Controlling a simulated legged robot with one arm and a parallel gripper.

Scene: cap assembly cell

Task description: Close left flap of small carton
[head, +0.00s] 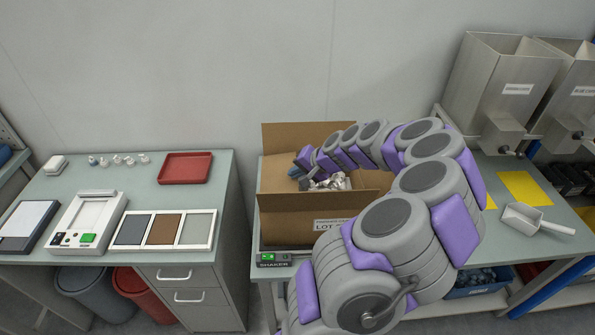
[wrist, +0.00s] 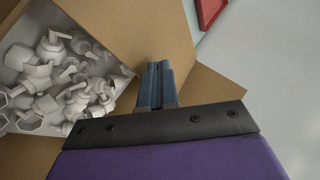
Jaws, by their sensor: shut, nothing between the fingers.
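The small carton (head: 280,217) stands open on the right-hand bench, with white pump-like parts (head: 330,182) inside. A back flap (head: 285,140) stands up behind the opening. The left flap cannot be made out clearly in the head view. My gripper (head: 304,158) is over the left part of the opening, seen small. In the wrist view my gripper (wrist: 154,78) is shut and empty, its tips over or against a brown flap (wrist: 140,30) beside the white parts (wrist: 65,85). Contact cannot be told. Another cardboard panel (wrist: 215,92) shows behind the fingers.
A shaker box (head: 273,259) sits at the bench's front edge by the carton. A red tray (head: 185,168) lies on the left bench, across a gap. Metal hoppers (head: 500,85), a scoop (head: 535,221) and yellow sheets (head: 524,187) are to the right.

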